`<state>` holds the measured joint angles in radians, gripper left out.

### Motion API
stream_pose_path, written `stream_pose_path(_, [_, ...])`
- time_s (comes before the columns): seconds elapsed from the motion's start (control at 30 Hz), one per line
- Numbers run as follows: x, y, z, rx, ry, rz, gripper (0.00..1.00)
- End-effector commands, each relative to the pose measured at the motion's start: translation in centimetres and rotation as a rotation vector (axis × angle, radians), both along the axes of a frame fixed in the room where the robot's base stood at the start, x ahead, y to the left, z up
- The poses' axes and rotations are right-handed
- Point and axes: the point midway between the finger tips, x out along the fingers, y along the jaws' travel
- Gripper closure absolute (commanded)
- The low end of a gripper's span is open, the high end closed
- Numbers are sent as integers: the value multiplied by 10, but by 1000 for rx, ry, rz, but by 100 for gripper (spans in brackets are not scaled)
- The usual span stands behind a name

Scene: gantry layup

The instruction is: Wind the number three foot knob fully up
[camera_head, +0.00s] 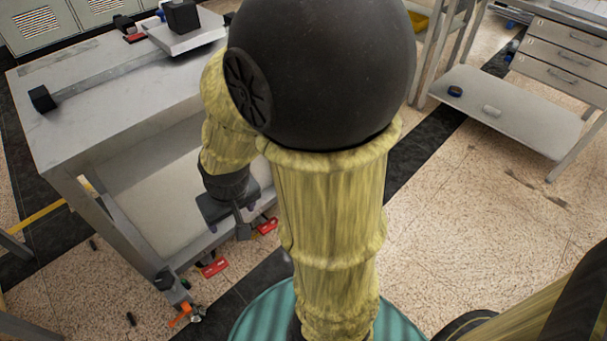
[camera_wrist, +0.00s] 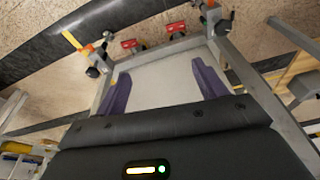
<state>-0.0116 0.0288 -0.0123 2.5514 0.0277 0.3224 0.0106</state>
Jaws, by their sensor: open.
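The metal bench (camera_head: 100,115) stands at the left of the head view. At its near lower corner is a foot with a black knob (camera_head: 165,279) and an orange part (camera_head: 181,319). In the wrist view, one foot has a black knob (camera_wrist: 93,71) and an orange part (camera_wrist: 72,40) at upper left. Another dark knob (camera_wrist: 224,25) is at upper right. No number is readable, so I cannot tell which is number three. My gripper (camera_wrist: 161,68) is open and empty, its purple fingers apart, with the pale lower shelf (camera_wrist: 160,85) behind them. My arm hides part of the bench.
Two red parts (camera_head: 214,267) (camera_head: 267,226) are low beside the bench. A drawer unit with a low shelf (camera_head: 500,105) stands at the right. Small dark items lie on the floor at lower left. Speckled floor between bench and drawers is clear.

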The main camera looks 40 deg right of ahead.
Motion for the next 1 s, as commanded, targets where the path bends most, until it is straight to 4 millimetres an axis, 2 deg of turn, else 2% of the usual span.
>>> stream_pose_path(0.17, [31, 1, -45, 46, -16, -149, 29])
stream_pose_path(0.27, [54, -1, -80, 60, -38, -273, 29])
stream_pose_path(0.47, [92, -22, -153, 19, -111, -533, 29])
stream_pose_path(0.6, [109, -46, -203, -59, -186, -696, 29])
stream_pose_path(0.8, [122, -91, -264, -224, -344, -883, 29])
stream_pose_path(1.0, [125, -139, -306, -425, -564, -989, 29])
